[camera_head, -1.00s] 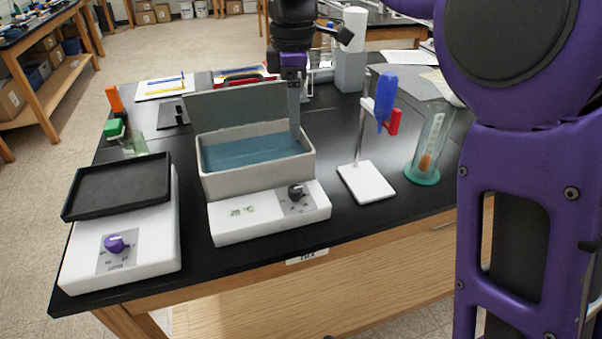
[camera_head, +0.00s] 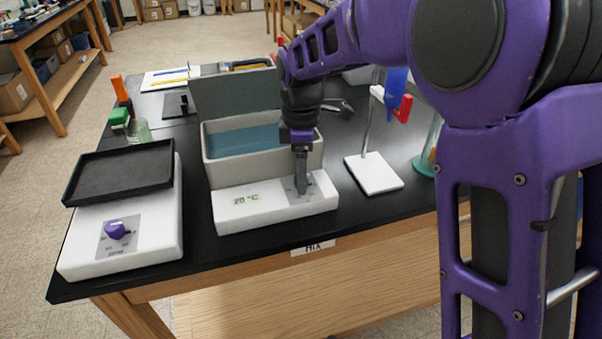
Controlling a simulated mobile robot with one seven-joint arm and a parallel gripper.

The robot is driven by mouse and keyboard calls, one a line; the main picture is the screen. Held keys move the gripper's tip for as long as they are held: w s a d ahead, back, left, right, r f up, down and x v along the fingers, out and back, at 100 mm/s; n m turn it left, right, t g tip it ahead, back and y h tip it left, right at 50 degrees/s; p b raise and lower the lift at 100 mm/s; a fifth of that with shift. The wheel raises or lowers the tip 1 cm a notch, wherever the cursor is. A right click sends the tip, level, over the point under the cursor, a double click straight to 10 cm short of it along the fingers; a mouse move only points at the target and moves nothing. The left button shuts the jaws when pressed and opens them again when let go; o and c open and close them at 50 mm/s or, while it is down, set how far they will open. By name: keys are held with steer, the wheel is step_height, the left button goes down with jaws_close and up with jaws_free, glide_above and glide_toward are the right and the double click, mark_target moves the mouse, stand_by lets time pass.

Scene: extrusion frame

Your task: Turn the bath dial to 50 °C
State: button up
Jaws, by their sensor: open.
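The water bath (camera_head: 222,174) is a pale box with blue water and a raised grey lid at its back. Its white front panel (camera_head: 235,219) has a green display (camera_head: 245,199) that reads 20 °C. My gripper (camera_head: 301,188) points down over the grey dial plate (camera_head: 318,187) at the right of that panel. The fingers are open, seen edge-on, and cover the dark bath dial, so the dial's pointer is hidden. I cannot tell whether the fingers touch the dial.
A white device with a black tray (camera_head: 122,172) and a purple knob (camera_head: 117,229) stands at the left. A stand with a white base (camera_head: 373,174) holding blue and red parts is right of the bath. A green-based glass cylinder (camera_head: 424,166) is partly behind my arm.

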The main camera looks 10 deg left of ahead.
steer(key=shift+f, duration=0.1)
jaws_close()
stand_by(0.3)
steer(key=shift+m, duration=0.3)
steer(key=m+p, duration=0.2)
steer(key=m, duration=0.3)
steer(key=m+p, duration=0.2)
steer(key=m, duration=0.4)
steer(key=shift+m, duration=0.4)
steer(key=m+p, duration=0.1)
steer(key=m, duration=0.5)
steer(key=m+p, duration=0.1)
steer(key=m, duration=0.4)
steer(key=shift+w, duration=0.1)
steer(key=shift+m, duration=0.4)
